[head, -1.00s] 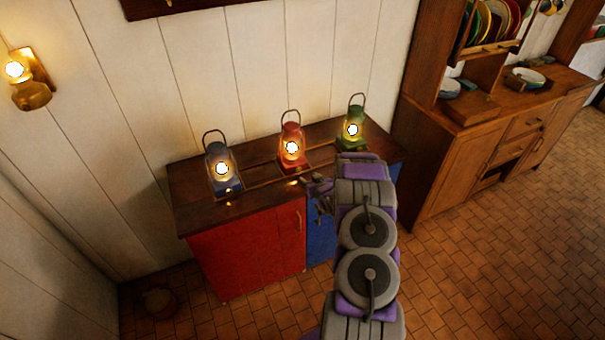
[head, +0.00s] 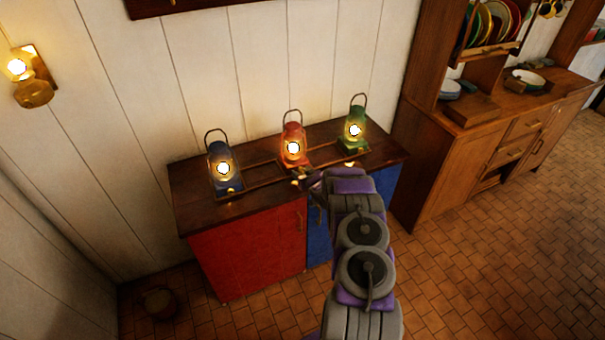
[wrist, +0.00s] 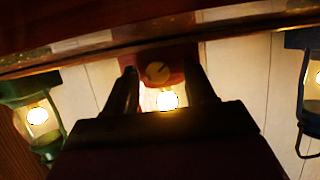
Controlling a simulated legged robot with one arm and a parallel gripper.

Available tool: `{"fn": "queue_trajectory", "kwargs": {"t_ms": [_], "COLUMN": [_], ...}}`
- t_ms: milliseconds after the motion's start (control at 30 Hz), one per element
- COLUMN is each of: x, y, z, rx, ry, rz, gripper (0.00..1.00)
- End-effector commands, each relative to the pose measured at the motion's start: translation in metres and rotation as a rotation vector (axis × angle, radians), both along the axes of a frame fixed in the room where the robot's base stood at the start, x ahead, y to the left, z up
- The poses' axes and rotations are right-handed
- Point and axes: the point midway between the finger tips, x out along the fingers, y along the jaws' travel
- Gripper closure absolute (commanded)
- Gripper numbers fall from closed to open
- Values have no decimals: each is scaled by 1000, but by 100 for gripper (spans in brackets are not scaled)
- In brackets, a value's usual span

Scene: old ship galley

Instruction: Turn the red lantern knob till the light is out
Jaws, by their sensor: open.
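The red lantern (head: 293,150) stands lit in the middle of the wooden counter (head: 200,208), between a blue and a green lantern. In the wrist view, which looks upside down, its red base (wrist: 181,55) hangs above its glowing light (wrist: 167,99). The round knob (wrist: 157,71) on that base appears between my two fingers. My gripper (wrist: 161,68) is open and empty. In the head view my gripper (head: 308,182) is at the counter's front, just in front of the red lantern's base. I cannot tell whether the fingers touch the knob.
The lit blue lantern (head: 223,167) is to the left and the lit green lantern (head: 355,130) to the right. A wooden rail (head: 262,181) runs along the counter by the lanterns. A dresser with plates (head: 450,150) stands at the right.

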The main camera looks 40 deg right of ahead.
Motion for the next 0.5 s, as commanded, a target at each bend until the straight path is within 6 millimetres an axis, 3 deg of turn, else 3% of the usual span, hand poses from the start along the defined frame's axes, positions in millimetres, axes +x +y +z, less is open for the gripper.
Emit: {"fn": "queue_trajectory", "kwargs": {"t_ms": [167, 500], "x": [0, 0], "y": [-3, -2], "z": [-1, 0], "rx": [3, 1], "ry": [-1, -1], "rz": [-1, 0], "gripper": [45, 78]}}
